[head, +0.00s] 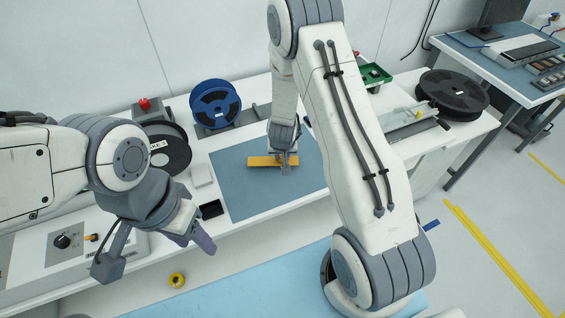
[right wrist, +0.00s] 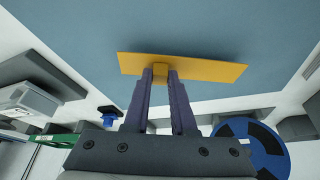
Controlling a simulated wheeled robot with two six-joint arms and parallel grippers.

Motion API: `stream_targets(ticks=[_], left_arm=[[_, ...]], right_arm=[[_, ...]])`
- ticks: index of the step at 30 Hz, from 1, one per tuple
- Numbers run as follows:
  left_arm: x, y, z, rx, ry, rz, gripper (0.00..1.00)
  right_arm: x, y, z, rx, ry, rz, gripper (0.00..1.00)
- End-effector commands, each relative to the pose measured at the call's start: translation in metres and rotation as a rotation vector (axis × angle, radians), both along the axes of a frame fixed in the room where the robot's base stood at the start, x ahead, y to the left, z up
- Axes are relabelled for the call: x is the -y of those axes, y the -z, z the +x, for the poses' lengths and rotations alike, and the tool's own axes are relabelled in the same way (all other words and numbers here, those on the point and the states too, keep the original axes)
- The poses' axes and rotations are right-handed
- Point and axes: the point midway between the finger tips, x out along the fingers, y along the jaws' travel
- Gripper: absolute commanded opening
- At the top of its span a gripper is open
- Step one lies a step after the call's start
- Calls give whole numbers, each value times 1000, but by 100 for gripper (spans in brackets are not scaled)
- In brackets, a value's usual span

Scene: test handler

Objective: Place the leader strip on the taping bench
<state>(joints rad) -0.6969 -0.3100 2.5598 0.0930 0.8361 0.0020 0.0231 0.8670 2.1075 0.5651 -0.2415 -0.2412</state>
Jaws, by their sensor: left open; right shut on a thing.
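The leader strip is a flat orange-yellow strip (head: 262,161) over the blue-grey mat (head: 240,188) of the bench. My right gripper (head: 285,168) is shut on it near its middle. In the right wrist view the strip (right wrist: 212,70) lies across the fingertips, which grip a small raised block on it. Whether the strip touches the mat or hovers just above it I cannot tell. My left gripper (head: 194,238) is open and empty, in front of the bench's near edge and left of the mat.
Another black reel (head: 452,93) and a green bin (head: 374,76) are at the right. The mat around the strip is clear.

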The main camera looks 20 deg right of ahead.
Motion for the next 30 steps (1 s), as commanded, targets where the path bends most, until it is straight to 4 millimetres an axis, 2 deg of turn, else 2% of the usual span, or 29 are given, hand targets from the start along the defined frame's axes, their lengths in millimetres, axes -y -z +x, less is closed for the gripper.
stream_targets(ticks=[1,4,17,18,20,30], left_arm=[[0,15,0,0,0,0,50],[0,27,0,0,0,0,50],[0,29,0,0,1,0,50],[0,28,0,0,1,0,50],[0,28,0,0,1,0,50],[0,26,0,0,1,0,50]], right_arm=[[0,15,0,0,0,0,0],[0,26,0,0,0,0,0],[0,28,0,0,0,0,0],[0,28,0,0,0,0,32],[0,27,0,0,0,0,54],[0,25,0,0,0,0,54]])
